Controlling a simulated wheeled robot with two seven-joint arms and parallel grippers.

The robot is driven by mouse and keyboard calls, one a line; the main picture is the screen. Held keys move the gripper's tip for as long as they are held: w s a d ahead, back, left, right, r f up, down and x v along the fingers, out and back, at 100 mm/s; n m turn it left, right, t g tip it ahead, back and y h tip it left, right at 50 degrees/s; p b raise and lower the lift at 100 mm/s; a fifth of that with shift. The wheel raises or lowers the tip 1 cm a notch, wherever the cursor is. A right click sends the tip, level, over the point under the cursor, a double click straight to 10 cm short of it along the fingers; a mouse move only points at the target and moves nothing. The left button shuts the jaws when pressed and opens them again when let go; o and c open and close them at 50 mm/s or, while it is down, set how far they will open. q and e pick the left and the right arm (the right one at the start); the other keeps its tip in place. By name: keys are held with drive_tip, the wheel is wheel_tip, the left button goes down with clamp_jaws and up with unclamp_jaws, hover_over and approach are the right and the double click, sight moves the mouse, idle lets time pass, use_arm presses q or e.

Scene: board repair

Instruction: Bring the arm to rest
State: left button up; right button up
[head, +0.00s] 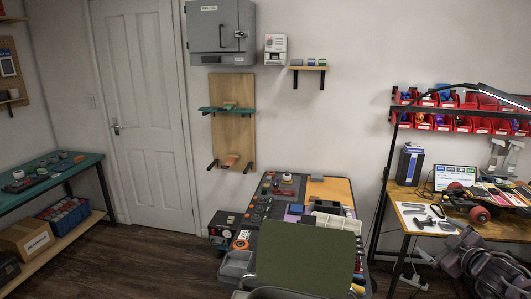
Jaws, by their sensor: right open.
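My right arm comes in at the lower right corner, dark grey. Its right gripper (450,250) is open, with nothing seen between the fingers. It is low, in front of the wooden workbench (401,194) and near its front edge; whether it touches the bench I cannot tell. The fingertips are small and hard to make out. My left gripper and left arm are outside the view.
A skateboard (484,198), tools and a laptop (455,178) crowd the workbench. Red bins (440,122) hang above it. A teal-topped bench (45,178) is at left. Bare floor (140,260) lies between.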

drive_tip(key=d+r+m+t+h, duration=0.2)
drive_tip(key=d+r+h, duration=0.3)
drive_tip(key=d, duration=0.2)
drive_tip(key=s+a+f+m+g, duration=0.15)
drive_tip(key=s+f, duration=0.35)
drive_tip(key=f, duration=0.9)
drive_tip(key=s+a+f+m+g, duration=0.1)
drive_tip(key=s+a+f+g, duration=0.2)
drive_tip(key=f, duration=1)
drive_tip(key=s+a+f+m+g, duration=0.1)
drive_tip(key=s+f+g, duration=0.35)
drive_tip(key=f, duration=0.95)
drive_tip(key=s+a+f+g+y, duration=0.1)
drive_tip(key=s+a+f, duration=0.4)
drive_tip(key=s+f, duration=0.4)
drive_tip(key=s+a+f+g+y, duration=0.1)
drive_tip(key=s+a+f+g, duration=0.1)
drive_tip(key=s+a+f, duration=0.5)
drive_tip(key=s+a+f+g+b, duration=0.1)
drive_tip(key=s+a+f, duration=0.3)
drive_tip(key=s, duration=0.5)
drive_tip(key=s+a+f+g+y+b, duration=0.1)
drive_tip(key=s+a+f, duration=0.3)
drive_tip(key=s, duration=0.5)
drive_tip(key=s+a+f+m+g+y+b, duration=0.1)
drive_tip(key=s+a+f+g, duration=0.1)
drive_tip(key=s+a+f, duration=0.3)
drive_tip(key=s+f, duration=0.1)
drive_tip(key=s, duration=0.3)
drive_tip(key=shift+s, duration=0.15)
